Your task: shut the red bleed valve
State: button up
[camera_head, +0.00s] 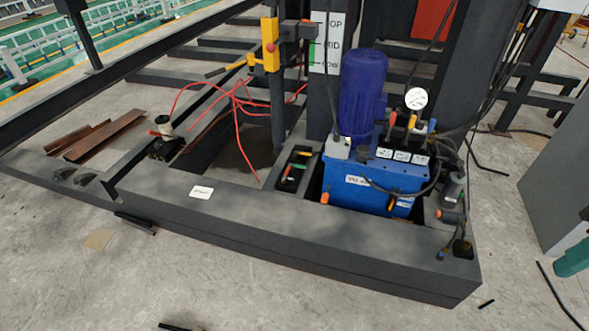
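A blue hydraulic power unit (345,186) with a tall blue motor (362,95) sits inside the dark steel frame. On its top, a manifold carries a round white gauge (416,98) and small levers, including an orange-red one (391,119). Other small orange-red parts show at the tank's front left (325,198), at its front (391,204) and on a fitting at the right (449,217). I cannot tell which of these is the red bleed valve, or whether it is open or shut. My gripper is not in view.
A dark frame beam (250,218) runs across in front of the unit. A tray of hand tools (295,170) lies left of it. Red cords (238,103) hang nearby. A grey cabinet (560,180) stands at the right. The concrete floor in front is mostly clear.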

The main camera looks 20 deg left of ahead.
aim_at(288, 168)
jog(key=k, duration=0.6)
jog(key=u, duration=0.6)
jog(key=i, duration=0.45)
jog(key=u, duration=1)
jog(key=i, duration=1.45)
jog(key=z, duration=0.85)
jog(key=i, duration=0.7)
jog(key=z, duration=0.75)
